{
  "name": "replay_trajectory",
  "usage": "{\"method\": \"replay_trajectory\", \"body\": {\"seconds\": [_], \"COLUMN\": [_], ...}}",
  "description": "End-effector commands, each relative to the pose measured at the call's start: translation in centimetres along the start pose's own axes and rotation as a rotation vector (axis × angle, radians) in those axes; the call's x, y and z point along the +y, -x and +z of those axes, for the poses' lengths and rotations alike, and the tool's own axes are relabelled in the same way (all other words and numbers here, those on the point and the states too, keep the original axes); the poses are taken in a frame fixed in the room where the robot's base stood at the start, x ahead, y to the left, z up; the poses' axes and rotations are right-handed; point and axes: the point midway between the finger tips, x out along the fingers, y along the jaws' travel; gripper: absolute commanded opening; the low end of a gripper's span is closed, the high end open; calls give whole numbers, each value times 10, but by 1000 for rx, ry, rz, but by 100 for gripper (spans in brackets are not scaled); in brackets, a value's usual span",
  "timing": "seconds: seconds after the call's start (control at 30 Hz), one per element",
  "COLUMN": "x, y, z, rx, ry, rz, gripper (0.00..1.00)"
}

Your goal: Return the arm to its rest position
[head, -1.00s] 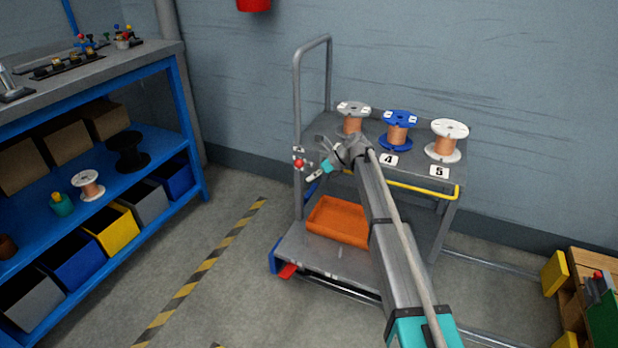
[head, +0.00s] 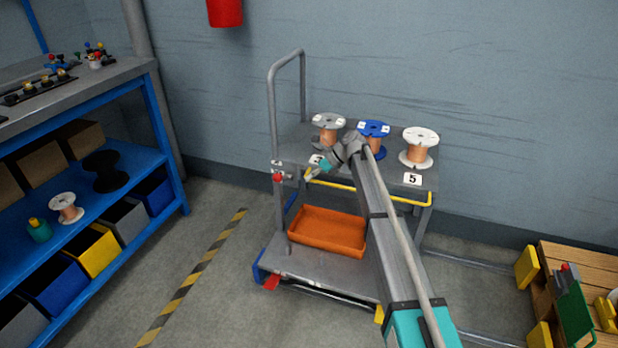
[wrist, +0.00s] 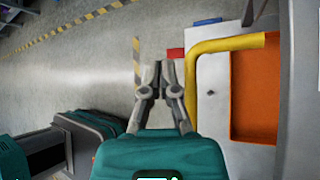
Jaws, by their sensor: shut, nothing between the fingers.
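My gripper (wrist: 160,80) is shut with nothing between its fingers in the wrist view. Its fingertips meet above the floor, to the left of the cart's yellow rail. In the head view my arm reaches out from the lower right, and its wrist end is in front of the cart's upper shelf. The gripper looks small there, and the arm hides part of the shelf and the blue spool. The cart (head: 330,276) carries a grey-and-copper spool (head: 328,138), a blue spool (head: 373,128) and a white spool (head: 419,135) on top.
An orange tray (head: 328,232) sits on the cart's lower deck. A blue shelf unit (head: 165,120) with bins stands at left. A wooden pallet (head: 575,262) with yellow blocks is at right. Open floor with a striped line (head: 190,280) lies between shelf and cart.

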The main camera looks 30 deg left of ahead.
Motion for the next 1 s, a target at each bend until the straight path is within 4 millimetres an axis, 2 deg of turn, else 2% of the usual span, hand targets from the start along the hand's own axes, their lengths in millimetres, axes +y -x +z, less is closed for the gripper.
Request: {"method": "replay_trajectory", "body": {"seconds": [0.4, 0.57, 0.77, 1.0], "x": [0, 2, 7, 23], "y": [1, 7, 29, 73], "z": [-1, -12, -50, -129], "rx": [0, 7, 43, 141], "ry": [0, 28, 135, 365], "rz": [-1, -14, -61, -140], "gripper": [0, 0, 0, 0]}}
